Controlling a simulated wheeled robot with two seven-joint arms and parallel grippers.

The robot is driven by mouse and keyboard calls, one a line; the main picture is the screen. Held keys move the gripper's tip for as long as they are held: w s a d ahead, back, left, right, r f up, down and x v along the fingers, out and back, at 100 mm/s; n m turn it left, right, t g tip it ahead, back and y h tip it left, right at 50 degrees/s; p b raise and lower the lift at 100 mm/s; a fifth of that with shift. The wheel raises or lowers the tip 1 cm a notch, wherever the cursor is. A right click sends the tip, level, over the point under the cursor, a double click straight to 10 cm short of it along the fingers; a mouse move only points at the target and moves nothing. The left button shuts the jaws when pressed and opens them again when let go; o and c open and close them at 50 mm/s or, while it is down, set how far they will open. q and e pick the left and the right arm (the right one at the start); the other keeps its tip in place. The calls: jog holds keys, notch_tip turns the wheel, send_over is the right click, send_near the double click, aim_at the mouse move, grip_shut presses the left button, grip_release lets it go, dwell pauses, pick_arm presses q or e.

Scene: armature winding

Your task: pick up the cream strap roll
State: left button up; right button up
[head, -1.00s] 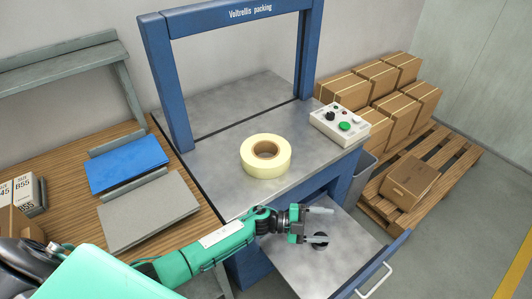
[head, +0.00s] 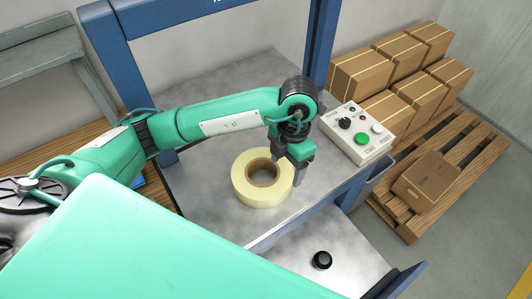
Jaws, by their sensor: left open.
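The cream strap roll (head: 243,187) lies flat on the grey metal top of the blue strapping machine (head: 215,215), its brown core facing up. My left gripper (head: 290,172) points down over the right part of the roll. It is open, with one finger showing beside the roll's right edge; the gripper hides part of that edge. I cannot tell whether the fingers touch the roll. My right gripper is not in view.
A control box (head: 357,135) with a green button stands right of the roll. The machine's blue arch (head: 108,70) rises behind and left. An open drawer (head: 300,250) with a black knob juts out in front. Strapped cartons (head: 375,75) and a pallet (head: 450,170) are at right.

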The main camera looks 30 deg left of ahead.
aim_at(276, 188)
pick_arm(q)
jog(key=f, duration=0.1)
jog(key=a+f+p, duration=0.1)
jog(key=f, duration=0.1)
jog(key=shift+s+a+f+t+y, duration=0.2)
jog(key=shift+f+t+y, duration=0.1)
jog(key=shift+y, duration=0.1)
notch_tip(276, 188, down, 3)
jog(key=shift+r+p, duration=0.15)
jog(key=shift+p, duration=0.15)
jog(key=shift+a+f+p, duration=0.15)
jog(key=shift+f+p, duration=0.15)
jog(key=shift+f, duration=0.65)
jog(key=f, duration=0.1)
jog(key=f+p, duration=0.1)
jog(key=f, duration=0.1)
jog(key=shift+s+a+f+p, duration=0.1)
jog(key=shift+a+f+p, duration=0.2)
jog(key=shift+f, duration=0.5)
grip_shut()
jog(key=shift+r, duration=0.1)
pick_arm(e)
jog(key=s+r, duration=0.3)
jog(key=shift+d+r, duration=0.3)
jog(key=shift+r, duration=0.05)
